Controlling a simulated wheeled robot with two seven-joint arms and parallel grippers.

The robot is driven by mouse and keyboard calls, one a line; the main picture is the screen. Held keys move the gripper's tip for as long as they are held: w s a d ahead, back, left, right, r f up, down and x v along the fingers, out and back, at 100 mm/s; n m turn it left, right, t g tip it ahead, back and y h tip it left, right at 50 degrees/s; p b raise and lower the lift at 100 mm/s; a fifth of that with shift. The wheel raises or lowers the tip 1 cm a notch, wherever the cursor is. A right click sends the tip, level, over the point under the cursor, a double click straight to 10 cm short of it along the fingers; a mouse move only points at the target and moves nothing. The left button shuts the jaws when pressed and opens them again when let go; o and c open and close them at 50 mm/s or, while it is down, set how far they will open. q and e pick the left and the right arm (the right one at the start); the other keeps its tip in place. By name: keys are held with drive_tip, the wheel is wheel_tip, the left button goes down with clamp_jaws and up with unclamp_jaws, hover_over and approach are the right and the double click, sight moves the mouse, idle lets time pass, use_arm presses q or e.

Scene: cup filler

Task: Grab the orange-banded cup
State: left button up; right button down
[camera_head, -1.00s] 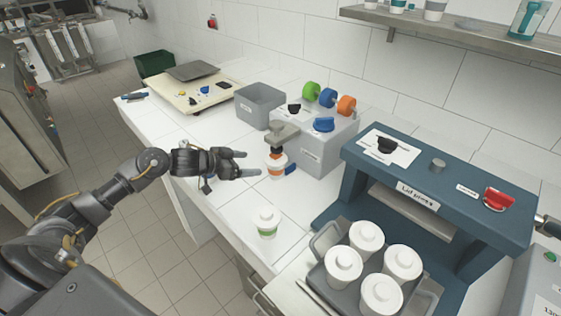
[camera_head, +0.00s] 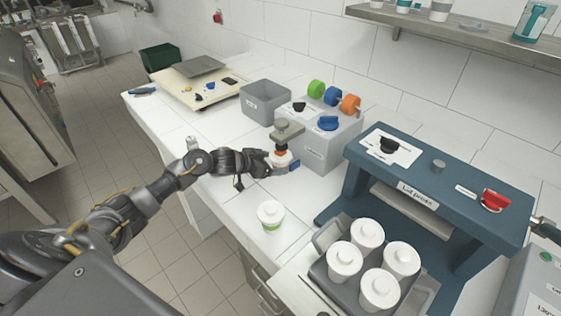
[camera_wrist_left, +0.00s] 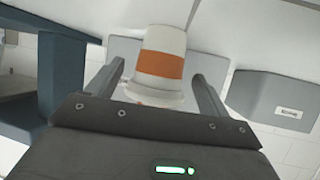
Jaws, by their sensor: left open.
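The orange-banded cup (camera_head: 281,159) is white with an orange band and stands under the nozzle of the grey filler (camera_head: 325,145). In the left wrist view the cup (camera_wrist_left: 162,65) shows its orange band between the two fingers. My left gripper (camera_head: 277,163) is open around the cup, with a finger on either side; it also shows in the left wrist view (camera_wrist_left: 158,85). A gap shows between the cup and the right finger; contact on the left side is hard to tell. My right gripper is not in view.
A green-banded cup (camera_head: 271,215) stands near the counter's front edge. A tray (camera_head: 318,270) of lidded cups sits before the blue lid press (camera_head: 440,195). A grey bin (camera_head: 265,104) stands behind the filler's left side.

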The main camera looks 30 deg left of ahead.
use_arm(q)
drive_tip(key=shift+w+d+f, duration=0.2)
drive_tip(key=shift+w+d, duration=0.05)
drive_tip(key=shift+w, duration=0.05)
drive_tip(key=shift+a, duration=0.1)
drive_tip(key=c, duration=1.1)
drive_tip(key=shift+c, duration=0.2)
drive_tip(key=shift+r, duration=0.15)
